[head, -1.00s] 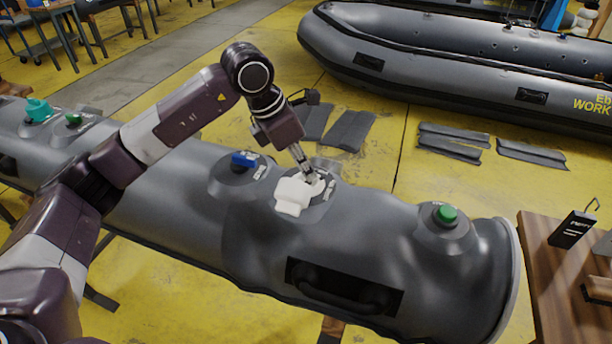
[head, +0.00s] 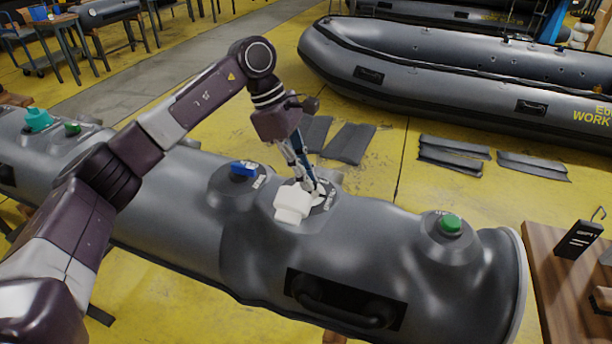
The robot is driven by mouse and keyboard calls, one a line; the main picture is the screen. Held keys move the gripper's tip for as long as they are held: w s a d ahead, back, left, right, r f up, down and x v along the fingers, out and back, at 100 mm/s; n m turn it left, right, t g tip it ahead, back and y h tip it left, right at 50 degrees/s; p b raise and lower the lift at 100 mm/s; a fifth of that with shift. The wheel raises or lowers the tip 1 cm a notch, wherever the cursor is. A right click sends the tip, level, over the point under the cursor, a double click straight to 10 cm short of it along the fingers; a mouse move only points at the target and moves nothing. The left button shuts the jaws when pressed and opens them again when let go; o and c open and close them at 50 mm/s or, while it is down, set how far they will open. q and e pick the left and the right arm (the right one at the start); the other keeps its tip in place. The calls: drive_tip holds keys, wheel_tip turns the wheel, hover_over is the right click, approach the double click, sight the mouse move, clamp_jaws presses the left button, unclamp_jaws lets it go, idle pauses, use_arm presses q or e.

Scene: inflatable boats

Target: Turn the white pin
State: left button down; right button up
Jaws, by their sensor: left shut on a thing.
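The white pin (head: 293,205) sits on a round dark valve base on top of the grey inflatable tube (head: 255,262). Its wide block end points toward the front left of the base. My left gripper (head: 313,190) reaches down from above and behind and is shut on the far part of the white pin, which its fingers partly cover. Lettering on the valve base is too small to read. My right gripper is not in view.
A blue knob (head: 243,169) stands on the valve to the left and a green knob (head: 450,223) on the valve to the right. A wooden table (head: 540,262) with a dark block (head: 577,236) is at right. Grey boats and flat panels (head: 348,143) lie behind on the yellow floor.

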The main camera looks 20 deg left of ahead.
use_arm(q)
drive_tip(key=shift+w+r, duration=0.1)
idle(0.4)
drive_tip(key=c, duration=2)
unclamp_jaws()
drive_tip(key=shift+c, duration=0.2)
drive_tip(key=v, duration=1.2)
